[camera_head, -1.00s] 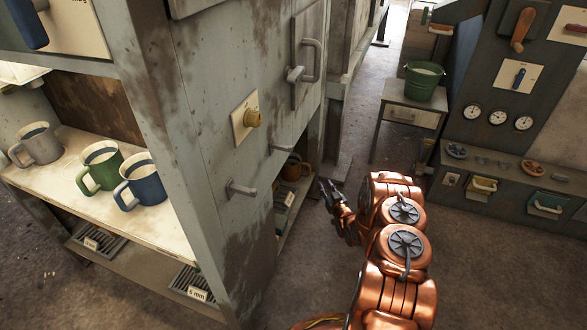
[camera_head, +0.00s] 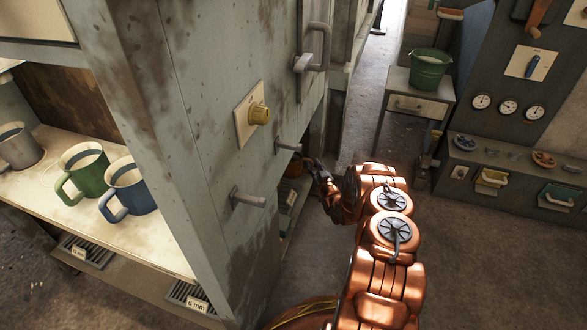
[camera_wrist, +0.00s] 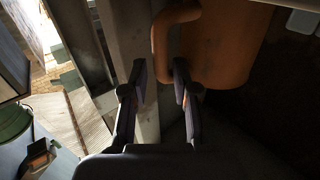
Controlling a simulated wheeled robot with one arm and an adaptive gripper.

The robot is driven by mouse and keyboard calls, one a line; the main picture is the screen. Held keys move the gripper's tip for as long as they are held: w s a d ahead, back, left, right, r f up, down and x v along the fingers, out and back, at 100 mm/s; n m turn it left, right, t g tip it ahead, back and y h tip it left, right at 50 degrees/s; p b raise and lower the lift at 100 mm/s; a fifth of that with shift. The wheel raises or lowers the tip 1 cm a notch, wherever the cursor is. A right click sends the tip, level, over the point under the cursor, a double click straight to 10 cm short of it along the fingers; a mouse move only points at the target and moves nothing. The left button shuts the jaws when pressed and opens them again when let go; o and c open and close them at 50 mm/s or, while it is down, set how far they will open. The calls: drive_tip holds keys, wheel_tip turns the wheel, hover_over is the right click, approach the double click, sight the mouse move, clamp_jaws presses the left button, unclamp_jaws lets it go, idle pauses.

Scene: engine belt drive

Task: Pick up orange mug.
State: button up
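The orange mug (camera_wrist: 228,45) is at the upper right of the wrist view, with its handle (camera_wrist: 160,42) on its left side. In the head view the mug (camera_head: 294,168) is mostly hidden in the shaded opening of the cabinet's side, behind my gripper and the cabinet edge. My gripper (camera_wrist: 160,75) is open, with its two dark fingers apart and nothing held between them. The right finger overlaps the lower end of the handle and the mug's edge in the picture; I cannot tell if they touch. In the head view my gripper (camera_head: 312,168) is at the opening.
The grey cabinet (camera_head: 215,150) stands close left of my arm, with handles and a yellow knob (camera_head: 259,114) sticking out. A green mug (camera_head: 85,172) and a blue mug (camera_head: 128,187) stand on its left shelf. A green bucket (camera_head: 428,70) is at back right.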

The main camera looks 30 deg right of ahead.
drive_tip(key=shift+w+d, duration=0.1)
drive_tip(key=shift+w, duration=0.8)
clamp_jaws()
